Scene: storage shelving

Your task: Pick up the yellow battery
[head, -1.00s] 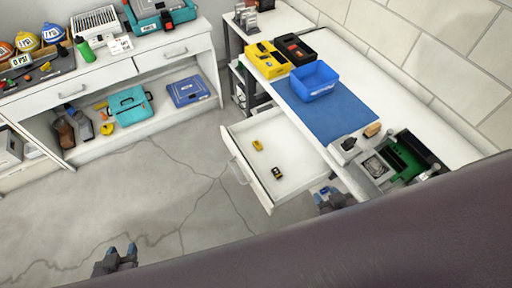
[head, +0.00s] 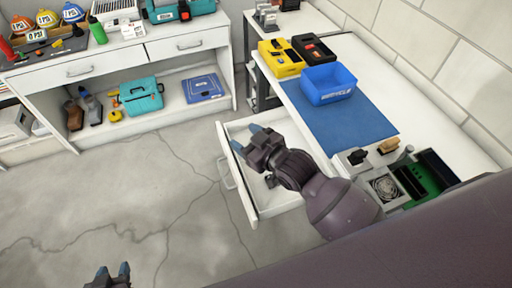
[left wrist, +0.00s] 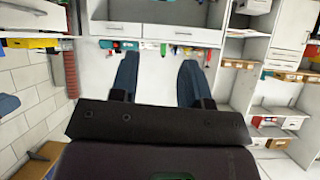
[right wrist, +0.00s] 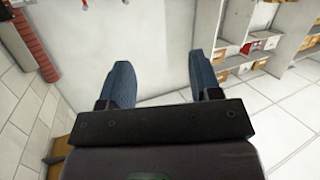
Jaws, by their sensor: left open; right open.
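The open white drawer (head: 240,190) sticks out below the workbench in the head view. My right gripper (head: 258,135) is over this drawer, its fingers open and empty. My left gripper (head: 112,271) is open at the bottom left of the head view, over bare floor. It also shows open and empty in the left wrist view (left wrist: 158,78).
On the workbench are a blue bin (head: 328,84), a yellow case (head: 281,58), a black case (head: 312,48) and a blue mat (head: 350,122). A cabinet (head: 190,41) with tools stands at the back left. The floor (head: 150,185) between is clear.

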